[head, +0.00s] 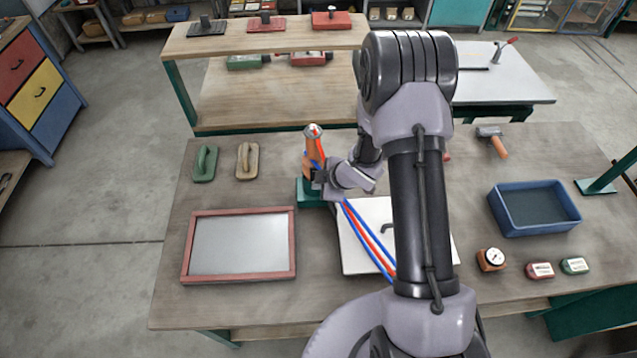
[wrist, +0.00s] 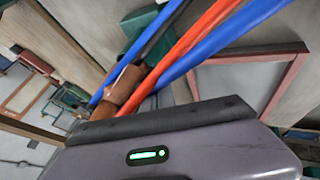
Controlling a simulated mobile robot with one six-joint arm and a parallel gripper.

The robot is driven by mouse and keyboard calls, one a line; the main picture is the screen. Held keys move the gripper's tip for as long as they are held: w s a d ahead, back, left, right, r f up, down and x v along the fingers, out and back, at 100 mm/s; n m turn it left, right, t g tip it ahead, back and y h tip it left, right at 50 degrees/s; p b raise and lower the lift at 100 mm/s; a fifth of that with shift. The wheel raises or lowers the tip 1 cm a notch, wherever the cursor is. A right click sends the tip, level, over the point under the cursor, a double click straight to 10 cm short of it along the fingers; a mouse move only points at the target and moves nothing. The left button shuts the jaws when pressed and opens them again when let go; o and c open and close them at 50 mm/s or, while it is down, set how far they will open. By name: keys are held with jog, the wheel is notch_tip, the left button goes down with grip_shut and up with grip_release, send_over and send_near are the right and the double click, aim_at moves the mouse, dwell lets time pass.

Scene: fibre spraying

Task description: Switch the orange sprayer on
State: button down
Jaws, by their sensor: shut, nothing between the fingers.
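The orange sprayer (head: 312,150) stands upright at the back middle of the workbench, with a pale tip on top and a green stand (head: 306,194) at its foot. My gripper (head: 318,177) is shut and empty, close beside the sprayer's lower body. I cannot tell whether it touches. In the wrist view the sprayer (wrist: 122,90) shows as an orange-brown cylinder beyond the hoses (wrist: 200,52). The sprayer's switch cannot be made out, and the fingertips are hidden in the wrist view.
Blue and red hoses (head: 368,238) run across a white board (head: 356,262) beside my arm. A red-framed panel (head: 240,246) lies left. Two trowels (head: 205,164) lie behind it.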

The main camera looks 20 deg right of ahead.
jog(key=b, duration=0.3)
jog(key=shift+w+t, duration=0.25)
jog(key=shift+t, duration=0.05)
jog(key=shift+r+p, duration=0.5)
jog(key=shift+r, duration=0.25)
